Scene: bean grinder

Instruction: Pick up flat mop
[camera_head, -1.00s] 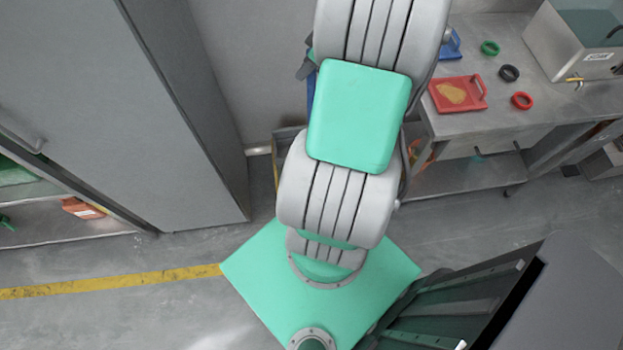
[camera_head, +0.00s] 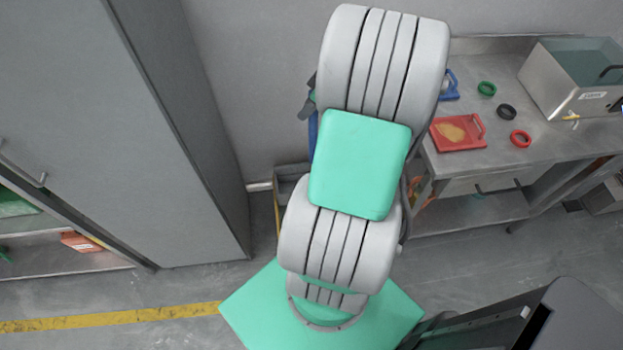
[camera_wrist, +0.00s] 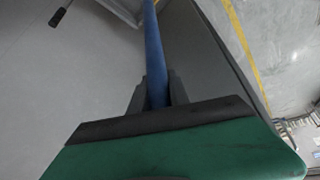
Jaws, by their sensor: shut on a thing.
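The flat mop shows as a blue pole (camera_wrist: 153,45) in the wrist view. It runs from the top edge down between the dark fingers of my gripper (camera_wrist: 157,88), which is shut on it. A narrow blue strip of the pole also shows in the head view (camera_head: 312,132), beside my arm. Part of my gripper (camera_head: 307,106) peeks out just above that strip; my arm hides the rest. The mop's flat head is not visible in either view.
A tall grey cabinet (camera_head: 130,130) stands close on the left. A metal table (camera_head: 520,160) on the right holds a red tray (camera_head: 458,133), several coloured rings and a metal box (camera_head: 575,80). A low grey frame (camera_head: 292,180) stands by the wall behind my arm.

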